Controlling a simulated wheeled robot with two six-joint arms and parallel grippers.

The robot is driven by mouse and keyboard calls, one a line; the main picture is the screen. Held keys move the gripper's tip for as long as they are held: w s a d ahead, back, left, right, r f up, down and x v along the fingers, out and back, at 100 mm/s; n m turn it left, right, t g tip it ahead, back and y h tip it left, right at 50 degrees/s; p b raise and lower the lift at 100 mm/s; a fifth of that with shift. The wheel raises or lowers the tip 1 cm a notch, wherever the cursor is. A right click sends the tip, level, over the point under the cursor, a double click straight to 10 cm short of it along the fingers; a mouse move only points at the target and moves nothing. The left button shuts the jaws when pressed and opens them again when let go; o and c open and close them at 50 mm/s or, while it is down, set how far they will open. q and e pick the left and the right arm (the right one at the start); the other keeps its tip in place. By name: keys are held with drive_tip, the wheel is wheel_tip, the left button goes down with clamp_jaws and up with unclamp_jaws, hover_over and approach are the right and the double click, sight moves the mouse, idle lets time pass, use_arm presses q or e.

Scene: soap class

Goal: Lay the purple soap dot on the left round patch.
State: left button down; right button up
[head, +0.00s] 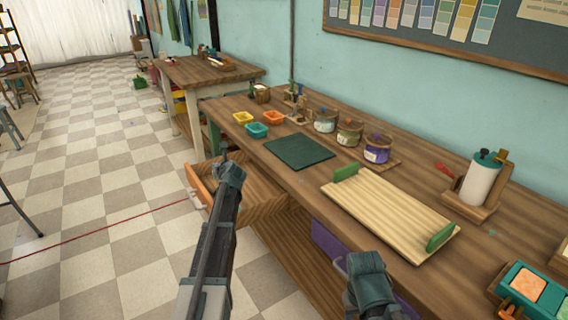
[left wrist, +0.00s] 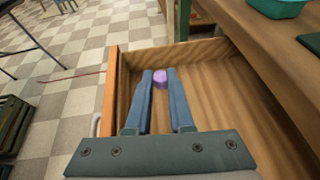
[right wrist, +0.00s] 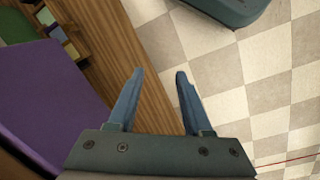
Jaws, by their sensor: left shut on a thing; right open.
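The purple soap dot (left wrist: 160,83) shows in the left wrist view as a small purple piece between the fingertips. My left gripper (left wrist: 160,73) is shut on it, over the open wooden drawer (left wrist: 225,80). In the head view my left gripper (head: 225,160) is at the drawer (head: 265,205), and its arm hides part of the drawer; I cannot make out the dot there. My right gripper (right wrist: 158,73) is open and empty, low by the table's front edge in the head view. I cannot make out a round patch in any view.
On the table (head: 285,185) lie a dark green mat (head: 300,152) and a ribbed wooden board (head: 385,205) with green ends. Small trays (head: 257,130), several labelled jars (head: 377,150) and a white bottle (head: 480,182) stand behind and beside them. A purple panel (head: 328,243) is below the table edge.

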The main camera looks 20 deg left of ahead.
wheel_tip(320, 180, up, 38)
drive_tip(key=p, duration=3.8)
